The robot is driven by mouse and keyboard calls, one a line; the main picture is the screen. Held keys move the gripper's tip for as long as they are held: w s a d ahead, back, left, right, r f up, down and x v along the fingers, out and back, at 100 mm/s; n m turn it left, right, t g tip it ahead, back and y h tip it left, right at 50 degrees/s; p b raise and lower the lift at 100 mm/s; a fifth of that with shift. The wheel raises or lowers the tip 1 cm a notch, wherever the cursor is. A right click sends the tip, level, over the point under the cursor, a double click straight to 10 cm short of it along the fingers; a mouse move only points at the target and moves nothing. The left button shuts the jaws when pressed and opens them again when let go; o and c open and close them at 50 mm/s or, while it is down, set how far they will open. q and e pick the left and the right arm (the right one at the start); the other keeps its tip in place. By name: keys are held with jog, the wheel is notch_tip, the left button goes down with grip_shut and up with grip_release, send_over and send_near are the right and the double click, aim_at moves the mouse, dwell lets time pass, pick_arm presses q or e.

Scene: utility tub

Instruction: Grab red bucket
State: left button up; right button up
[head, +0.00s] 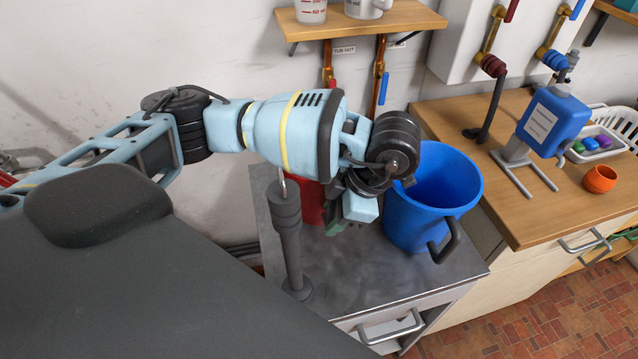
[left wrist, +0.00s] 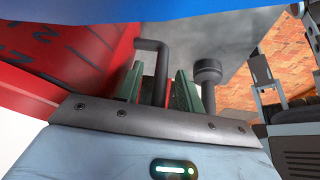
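The red bucket (head: 311,203) stands on the steel counter (head: 375,275), mostly hidden behind my left arm in the head view. In the left wrist view its red wall (left wrist: 75,50) with dark markings fills the left side. A dark bent handle (left wrist: 154,46) stands out from that wall. My left gripper (head: 337,228) is beside the bucket. In the left wrist view its green fingers (left wrist: 158,90) are apart, with the handle between them. A clear gap shows on the right side of the handle; contact on the left cannot be told.
A blue bucket (head: 430,200) with a dark handle stands close on the right. A grey post (head: 288,240) rises from the counter at the left. A wooden counter (head: 570,205) holds a blue container (head: 553,120) and orange cup (head: 600,179). A shelf (head: 360,22) hangs above.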

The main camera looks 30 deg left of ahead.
pick_arm(q)
grip_shut()
pick_arm(e)
jog(key=shift+s, duration=0.25)
